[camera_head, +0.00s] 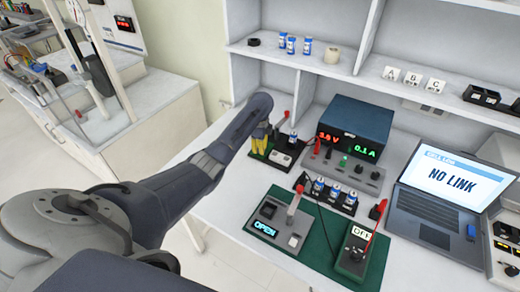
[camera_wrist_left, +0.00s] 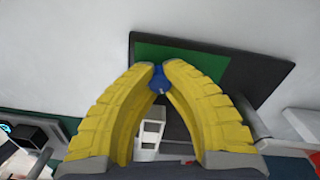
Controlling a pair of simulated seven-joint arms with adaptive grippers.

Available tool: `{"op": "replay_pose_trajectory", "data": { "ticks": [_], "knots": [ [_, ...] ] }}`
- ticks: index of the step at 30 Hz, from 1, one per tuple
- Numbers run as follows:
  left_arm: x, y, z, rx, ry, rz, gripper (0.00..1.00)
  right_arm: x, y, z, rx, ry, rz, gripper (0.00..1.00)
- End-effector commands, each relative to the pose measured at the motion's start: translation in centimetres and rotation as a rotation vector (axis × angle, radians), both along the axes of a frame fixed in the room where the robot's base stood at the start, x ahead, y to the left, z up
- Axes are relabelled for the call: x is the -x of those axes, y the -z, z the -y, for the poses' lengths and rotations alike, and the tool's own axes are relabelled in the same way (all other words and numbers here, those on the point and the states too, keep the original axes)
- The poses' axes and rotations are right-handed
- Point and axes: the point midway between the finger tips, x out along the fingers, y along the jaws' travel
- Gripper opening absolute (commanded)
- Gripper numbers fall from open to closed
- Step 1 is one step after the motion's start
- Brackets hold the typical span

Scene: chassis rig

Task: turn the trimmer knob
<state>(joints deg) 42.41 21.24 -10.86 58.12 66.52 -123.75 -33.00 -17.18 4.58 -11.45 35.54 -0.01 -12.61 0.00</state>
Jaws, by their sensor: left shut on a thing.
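My left gripper (camera_head: 258,147) reaches down over a small black and green board (camera_head: 281,158) on the bench, left of the power supply. In the left wrist view, the yellow fingers of the left gripper (camera_wrist_left: 160,74) are closed on a small blue knob (camera_wrist_left: 158,84) with a pale mark. Their tips touch its sides. The board (camera_wrist_left: 215,72) lies under the fingers there. In the head view the fingers hide the knob. My right gripper is in neither view.
A power supply (camera_head: 356,125) reads 3.6 V and 0.1 A. In front are a battery holder (camera_head: 327,194), a green mat (camera_head: 325,240) with a switch box reading OPEN (camera_head: 281,225) and a meter reading OFF (camera_head: 355,252). A laptop (camera_head: 440,195) shows NO LINK.

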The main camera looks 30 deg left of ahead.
Motion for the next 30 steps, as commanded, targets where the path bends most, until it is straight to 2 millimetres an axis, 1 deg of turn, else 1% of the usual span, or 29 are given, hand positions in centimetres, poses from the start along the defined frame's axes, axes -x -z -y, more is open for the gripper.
{"op": "replay_pose_trajectory", "data": {
  "ticks": [4, 13, 14, 22, 30],
  "knots": [
    [-0.02, -0.07, -0.09, -0.002, -0.051, 0.0, 0.0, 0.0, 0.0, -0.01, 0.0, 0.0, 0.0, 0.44],
    [-0.02, -0.08, -0.12, -0.002, -0.056, 0.0, 0.0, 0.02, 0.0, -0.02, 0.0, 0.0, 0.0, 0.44],
    [-0.02, -0.08, -0.12, -0.002, -0.056, 0.0, 0.13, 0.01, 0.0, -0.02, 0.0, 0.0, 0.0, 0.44],
    [-0.01, -0.05, -0.08, -0.002, -0.055, 0.0, 0.44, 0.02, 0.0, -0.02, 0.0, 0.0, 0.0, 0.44],
    [-0.01, -0.09, -0.04, -0.001, -0.055, 0.001, 0.45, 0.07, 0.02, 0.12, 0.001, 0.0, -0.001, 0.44]
  ]
}}
